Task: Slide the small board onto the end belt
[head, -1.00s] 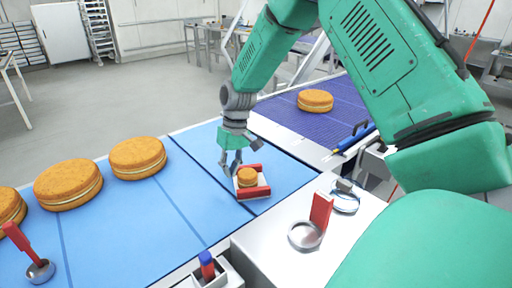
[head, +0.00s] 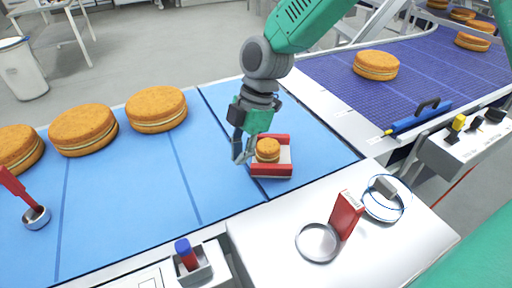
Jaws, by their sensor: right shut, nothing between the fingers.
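The small board (head: 285,157) is white with red edges and lies on the blue belt (head: 220,190), close to that belt's right end. A small round cake (head: 267,150) sits on it. My right gripper (head: 240,156) points down just left of the board, shut and empty. I cannot tell whether its fingers touch the board's edge. A purple belt (head: 330,75) runs beyond the blue one at the upper right, with a pale metal strip between. My left gripper is out of view.
Large filled cakes (head: 156,109) stand in a row on the blue belt's left part. A red-handled scoop (head: 36,217) lies there too. The white side table (head: 270,250) holds a ring (head: 318,243), a red box (head: 346,214) and a round dish (head: 384,204). A blue tool (head: 420,118) lies by the purple belt.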

